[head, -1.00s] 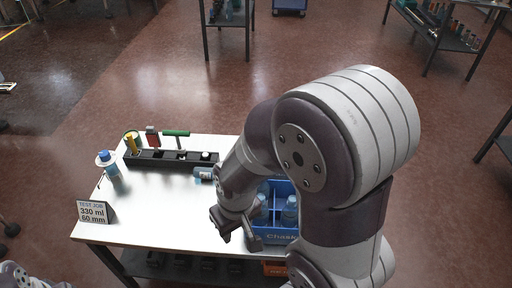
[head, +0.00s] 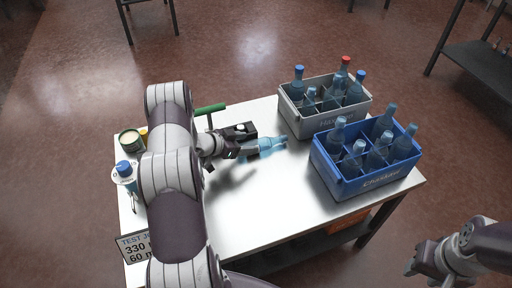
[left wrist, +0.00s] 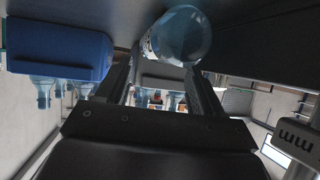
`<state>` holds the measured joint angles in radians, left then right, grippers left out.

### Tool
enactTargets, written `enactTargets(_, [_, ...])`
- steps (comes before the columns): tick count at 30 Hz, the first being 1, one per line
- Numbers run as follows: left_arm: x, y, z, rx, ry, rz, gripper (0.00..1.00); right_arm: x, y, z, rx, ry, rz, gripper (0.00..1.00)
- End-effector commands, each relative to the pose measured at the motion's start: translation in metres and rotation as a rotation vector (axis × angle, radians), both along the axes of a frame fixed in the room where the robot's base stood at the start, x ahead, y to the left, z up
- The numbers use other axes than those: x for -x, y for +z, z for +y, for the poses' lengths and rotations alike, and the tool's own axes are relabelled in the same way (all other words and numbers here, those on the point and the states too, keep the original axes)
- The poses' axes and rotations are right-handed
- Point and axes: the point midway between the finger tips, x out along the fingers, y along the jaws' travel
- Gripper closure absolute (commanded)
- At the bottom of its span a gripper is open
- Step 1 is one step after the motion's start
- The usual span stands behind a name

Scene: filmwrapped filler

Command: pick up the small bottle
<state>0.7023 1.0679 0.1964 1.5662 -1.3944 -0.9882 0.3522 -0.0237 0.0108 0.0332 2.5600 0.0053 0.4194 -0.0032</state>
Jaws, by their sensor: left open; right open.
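The small bottle (head: 264,145), pale clear blue, lies on its side on the white table (head: 240,210), neck pointing right. My left gripper (head: 241,151) is open at the bottle's base end, low over the table. In the left wrist view the bottle's round base (left wrist: 181,36) shows just past the open fingertips (left wrist: 160,70), nearer the right finger. I cannot tell whether a finger touches it. My right gripper (head: 430,264) is open and empty, off the table at the lower right.
A grey crate (head: 325,122) and a blue crate (head: 370,182), both holding bottles, stand at the right of the table. The front middle is clear.

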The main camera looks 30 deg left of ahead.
Motion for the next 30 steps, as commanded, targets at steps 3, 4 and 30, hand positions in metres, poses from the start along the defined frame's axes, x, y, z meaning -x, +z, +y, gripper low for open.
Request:
enactTargets(3, [-0.018,-0.013,-0.009,-0.001,-0.005,0.0,0.32,0.0,-0.005,0.0,0.0,0.0,0.0,0.57])
enactTargets(4, [-0.023,-0.016,-0.011,-0.001,-0.004,-0.001,0.32,0.0,-0.005,0.0,0.0,0.0,0.0,0.57])
enactTargets(30, [-0.038,-0.02,-0.019,-0.002,-0.001,0.0,0.83,0.0,-0.005,0.0,0.0,0.0,0.0,0.57])
